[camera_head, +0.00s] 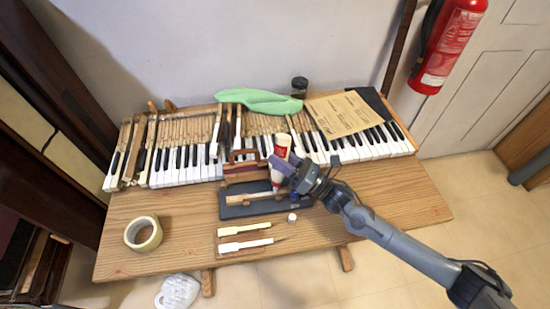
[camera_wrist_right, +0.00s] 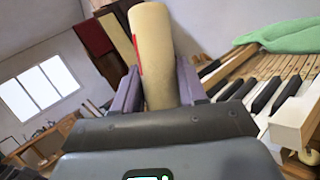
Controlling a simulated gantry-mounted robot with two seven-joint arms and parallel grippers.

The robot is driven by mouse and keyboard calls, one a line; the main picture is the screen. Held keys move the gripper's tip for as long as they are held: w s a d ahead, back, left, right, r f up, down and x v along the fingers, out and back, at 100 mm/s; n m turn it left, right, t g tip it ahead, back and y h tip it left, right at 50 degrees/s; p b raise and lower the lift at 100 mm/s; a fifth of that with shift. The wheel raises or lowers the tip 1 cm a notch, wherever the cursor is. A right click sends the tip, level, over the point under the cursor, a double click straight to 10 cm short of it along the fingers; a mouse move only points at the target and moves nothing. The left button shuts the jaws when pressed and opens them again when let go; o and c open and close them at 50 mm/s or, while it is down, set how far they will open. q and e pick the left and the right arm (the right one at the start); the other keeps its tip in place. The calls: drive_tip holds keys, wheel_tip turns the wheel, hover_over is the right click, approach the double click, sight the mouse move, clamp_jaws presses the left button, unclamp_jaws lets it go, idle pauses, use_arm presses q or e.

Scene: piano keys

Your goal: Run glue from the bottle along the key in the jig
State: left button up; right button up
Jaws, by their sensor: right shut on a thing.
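The glue bottle (camera_head: 281,148), white with red on its label, is in my right gripper (camera_head: 284,168). It stands close to upright, with its narrow end low near the right end of the jig. In the right wrist view the bottle (camera_wrist_right: 152,45) shows as a pale cylinder with a red strip between the purple fingers of the right gripper (camera_wrist_right: 152,92). The jig is a dark tray (camera_head: 235,212) on the bench, and a pale wooden key (camera_head: 250,198) lies along it. I cannot tell if the bottle tip touches the key. My left gripper is out of view.
A tape roll (camera_head: 143,234) sits at left. The piano keyboard (camera_head: 180,165), a green cloth (camera_head: 258,101) and paper (camera_head: 340,114) lie behind. The bench's right front is clear.

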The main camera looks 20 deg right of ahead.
drive_tip(key=w+a+b, duration=0.2)
drive_tip(key=a, duration=1.2)
idle(1.4)
drive_tip(key=shift+w+r, duration=0.1)
drive_tip(key=shift+r, duration=0.1)
drive_tip(key=shift+r+p, duration=2.25)
drive_tip(key=shift+r, duration=0.65)
drive_tip(key=shift+r, duration=0.1)
wheel_tip(320, 180, up, 3)
drive_tip(key=shift+f+p, duration=0.15)
drive_tip(key=shift+p, duration=0.95)
